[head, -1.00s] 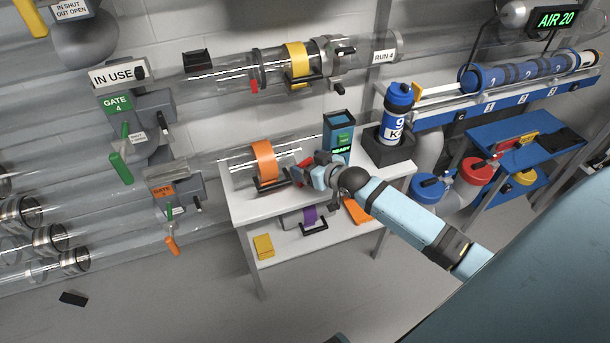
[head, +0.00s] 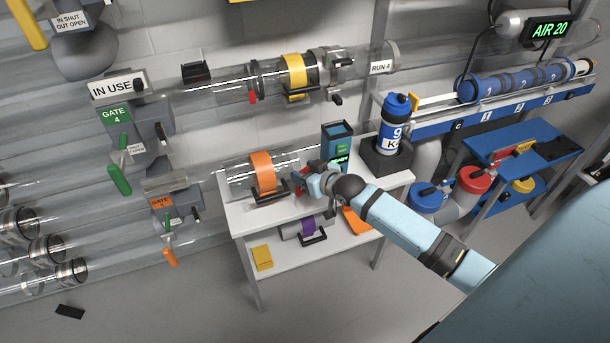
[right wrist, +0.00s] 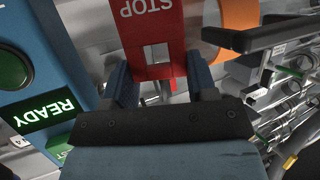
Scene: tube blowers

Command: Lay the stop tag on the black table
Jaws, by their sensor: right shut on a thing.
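The stop tag (right wrist: 152,30) is red with white letters and a square hole. In the right wrist view it lies between the fingers of my right gripper (right wrist: 159,78), which is shut on it. In the head view the tag (head: 299,184) is a small red patch at the tip of my right gripper (head: 306,181), over the white table (head: 283,212), between an orange-banded tube piece and the blue READY box. I cannot pick out a black table for certain in either view. My left gripper is out of view.
The blue READY box (head: 337,140) stands close beside my gripper, and the orange-banded piece (head: 263,172) is on its other side. A blue bottle (head: 394,125) sits in a black holder (head: 385,160). A blue table (head: 500,150) at right carries a black item (head: 560,149).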

